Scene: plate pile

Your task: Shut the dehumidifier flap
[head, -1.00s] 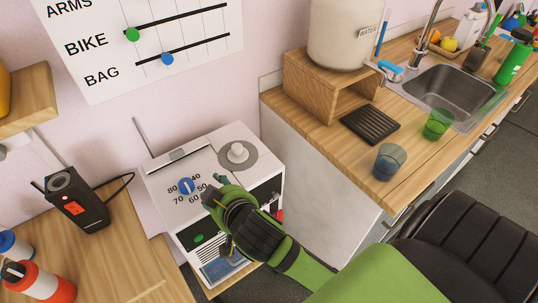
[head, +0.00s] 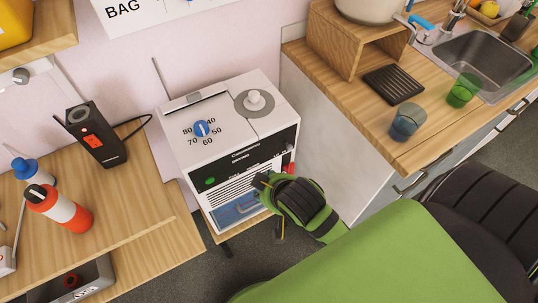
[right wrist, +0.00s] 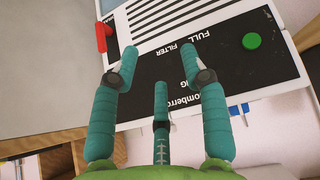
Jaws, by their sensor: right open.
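The dehumidifier (head: 182,152) is a white box with a blue dial (head: 201,128) and grey round knob (head: 254,101) on top. Its front has a black strip, a green button (head: 210,181), white slats and a blue window low down. I cannot tell which part is the flap; a dark slot (head: 194,98) runs along the back of the top. My right gripper (head: 262,183) is at the front's right side, hiding part of it. In the right wrist view the right gripper (right wrist: 152,68) is open and empty, its fingers over the black strip (right wrist: 215,62). My left gripper is not in view.
A red tab (right wrist: 103,36) is at the front panel's edge, beside the gripper. Left is a wooden table (head: 140,205) with a black device (head: 97,135) and a red-white bottle (head: 62,208). Right is a counter (head: 372,130) with two cups and a sink.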

